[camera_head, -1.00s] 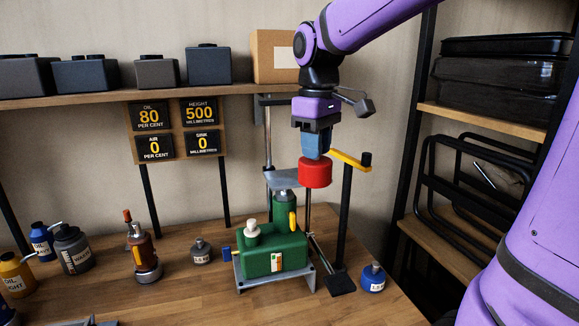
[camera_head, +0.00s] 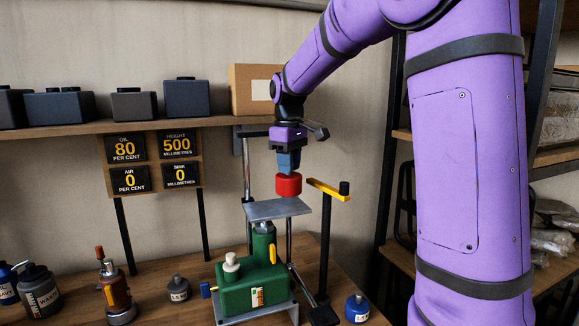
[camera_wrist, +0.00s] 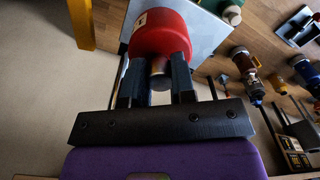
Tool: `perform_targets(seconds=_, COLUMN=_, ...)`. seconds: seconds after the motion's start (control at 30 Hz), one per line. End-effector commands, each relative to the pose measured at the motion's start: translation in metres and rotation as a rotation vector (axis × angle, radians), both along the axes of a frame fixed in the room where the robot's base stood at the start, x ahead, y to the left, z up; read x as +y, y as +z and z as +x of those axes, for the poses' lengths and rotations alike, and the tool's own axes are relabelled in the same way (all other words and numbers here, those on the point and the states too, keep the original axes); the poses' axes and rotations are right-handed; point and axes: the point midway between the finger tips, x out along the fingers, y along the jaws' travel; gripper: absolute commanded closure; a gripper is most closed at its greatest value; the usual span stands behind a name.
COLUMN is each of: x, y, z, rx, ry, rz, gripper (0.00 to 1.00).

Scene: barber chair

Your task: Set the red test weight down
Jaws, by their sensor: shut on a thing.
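The red test weight (camera_head: 288,185) is a short red cylinder. My gripper (camera_head: 288,163) points down and is shut on the top of it. In the head view the weight hangs above and toward the right end of the grey plate (camera_head: 262,211), with a gap seeming to show below it. In the wrist view the weight (camera_wrist: 162,36) sits between the two fingers (camera_wrist: 158,82), held by its narrower neck, with the pale plate (camera_wrist: 205,35) behind it. The plate stands on top of the green pump unit (camera_head: 240,290).
A yellow arm (camera_head: 326,189) on a dark post (camera_head: 325,245) stands close to the right of the weight. A shelf (camera_head: 200,123) with dark boxes and a cardboard box (camera_head: 252,90) runs behind. Sign panels (camera_head: 152,163) read oil 80, height 500, air 0, sink 0. Bottles stand on the bench.

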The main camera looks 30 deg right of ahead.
Motion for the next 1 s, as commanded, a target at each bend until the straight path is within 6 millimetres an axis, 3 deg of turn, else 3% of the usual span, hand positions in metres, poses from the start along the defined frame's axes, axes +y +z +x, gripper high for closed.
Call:
perform_targets(seconds=0.23, x=-0.006, y=-0.001, z=0.01, rx=-0.002, ry=0.0, rz=-0.001, gripper=1.0)
perform_targets(seconds=0.53, x=-0.005, y=-0.034, z=0.009, rx=-0.003, ry=0.001, rz=-0.001, gripper=1.0)
perform_targets(seconds=0.97, x=-0.005, y=-0.038, z=0.009, rx=-0.004, ry=0.0, rz=-0.001, gripper=1.0)
perform_targets(seconds=1.0, x=-0.005, y=-0.039, z=0.009, rx=0.0, ry=0.0, rz=0.0, gripper=0.69)
